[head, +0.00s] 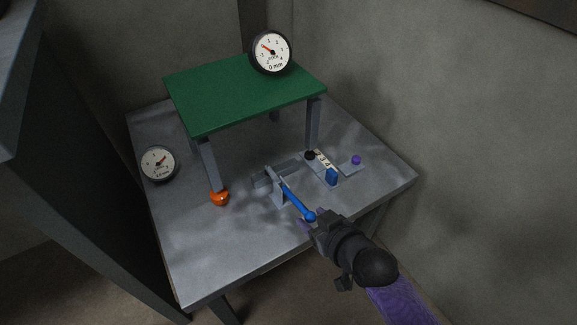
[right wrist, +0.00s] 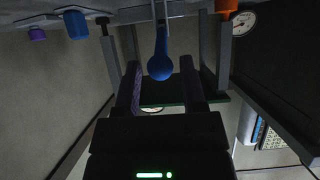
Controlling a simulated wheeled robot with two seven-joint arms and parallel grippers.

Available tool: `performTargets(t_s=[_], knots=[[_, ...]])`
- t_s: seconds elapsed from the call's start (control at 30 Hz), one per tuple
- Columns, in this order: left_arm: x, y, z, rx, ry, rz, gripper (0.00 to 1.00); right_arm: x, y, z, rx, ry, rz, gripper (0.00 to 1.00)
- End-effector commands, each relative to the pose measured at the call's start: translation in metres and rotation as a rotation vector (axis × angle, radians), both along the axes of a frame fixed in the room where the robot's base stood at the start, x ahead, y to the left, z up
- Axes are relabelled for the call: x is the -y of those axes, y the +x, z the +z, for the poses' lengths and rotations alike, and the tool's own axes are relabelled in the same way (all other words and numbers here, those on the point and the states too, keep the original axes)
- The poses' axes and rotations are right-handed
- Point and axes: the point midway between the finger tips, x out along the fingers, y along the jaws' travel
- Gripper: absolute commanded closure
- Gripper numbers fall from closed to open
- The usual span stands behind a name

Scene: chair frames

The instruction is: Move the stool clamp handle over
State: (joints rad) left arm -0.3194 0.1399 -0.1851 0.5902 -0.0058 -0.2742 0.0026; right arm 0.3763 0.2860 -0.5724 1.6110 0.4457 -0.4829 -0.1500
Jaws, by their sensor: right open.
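The stool has a green seat (head: 245,92) on grey legs and stands on a grey table. The clamp (head: 279,192) sits at its front, with a blue handle (head: 296,201) slanting down toward the front right. In the right wrist view the handle's rounded blue end (right wrist: 160,66) lies between the fingertips, with a gap on either side. My right gripper (head: 316,221) is open at the handle's end; its fingers also show in the right wrist view (right wrist: 160,80). The head view does not show clearly whether they touch the handle. My left gripper is out of view.
One dial gauge (head: 271,52) is at the seat's back edge, another (head: 158,163) at the table's left. An orange knob (head: 219,198) is at a stool leg's foot. A blue block (head: 332,177) and purple knob (head: 356,160) are right of the clamp. The table's front left (head: 195,270) is clear.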

Motion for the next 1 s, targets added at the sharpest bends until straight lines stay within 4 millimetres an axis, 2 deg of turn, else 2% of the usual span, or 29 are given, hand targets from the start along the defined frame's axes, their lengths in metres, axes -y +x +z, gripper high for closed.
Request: performTargets(t_s=[0.03,0.1,0.27,0.47,0.83,1.0], knots=[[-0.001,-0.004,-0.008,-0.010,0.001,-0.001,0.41,-0.003,0.003,-0.009,-0.003,0.001,0.000,0.49],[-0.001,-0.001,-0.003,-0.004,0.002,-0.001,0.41,-0.002,0.003,-0.002,0.001,-0.001,0.000,0.64],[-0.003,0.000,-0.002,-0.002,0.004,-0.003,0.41,-0.001,0.003,-0.001,0.002,-0.001,0.000,0.97],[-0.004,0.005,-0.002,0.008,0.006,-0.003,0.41,-0.002,0.003,0.002,0.003,0.000,-0.001,0.97],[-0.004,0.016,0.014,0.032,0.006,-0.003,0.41,-0.008,0.012,0.027,0.007,0.001,0.000,0.96],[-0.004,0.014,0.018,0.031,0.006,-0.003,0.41,-0.009,0.014,0.031,0.005,0.000,-0.001,0.96]])
